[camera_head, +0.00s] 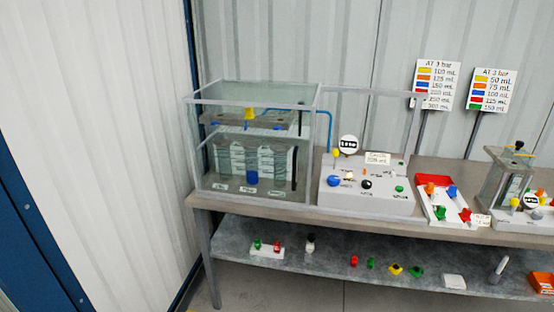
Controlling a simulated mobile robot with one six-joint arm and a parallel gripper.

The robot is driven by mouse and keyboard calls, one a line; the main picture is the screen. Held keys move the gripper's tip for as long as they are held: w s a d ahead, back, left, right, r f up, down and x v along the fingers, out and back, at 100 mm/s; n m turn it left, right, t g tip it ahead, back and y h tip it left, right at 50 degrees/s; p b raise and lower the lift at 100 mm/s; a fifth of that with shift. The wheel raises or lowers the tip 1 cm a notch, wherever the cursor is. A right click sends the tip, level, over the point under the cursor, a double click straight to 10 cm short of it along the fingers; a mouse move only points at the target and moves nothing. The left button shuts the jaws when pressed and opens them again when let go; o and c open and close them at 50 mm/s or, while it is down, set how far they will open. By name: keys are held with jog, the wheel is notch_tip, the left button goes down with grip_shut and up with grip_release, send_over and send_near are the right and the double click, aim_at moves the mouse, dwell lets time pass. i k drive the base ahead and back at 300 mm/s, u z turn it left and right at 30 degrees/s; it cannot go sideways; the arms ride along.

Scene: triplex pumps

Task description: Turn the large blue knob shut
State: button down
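A large blue knob (334,181) sits at the left end of the sloping top of a light grey control box (365,203). It is too small in the picture to tell how far it is turned. My gripper is not in view, and nothing is in front of the blue knob.
A clear tank (250,94) with pumps stands left of the box on the bench (463,174). A lower shelf (335,274) holds small coloured parts. A wall closes off the left.

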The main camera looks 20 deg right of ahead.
aim_at(334, 180)
jog(key=z, duration=0.8)
jog(key=k, duration=0.95)
jog(key=z, duration=0.3)
jog(key=i, duration=1)
jog(key=z, duration=0.05)
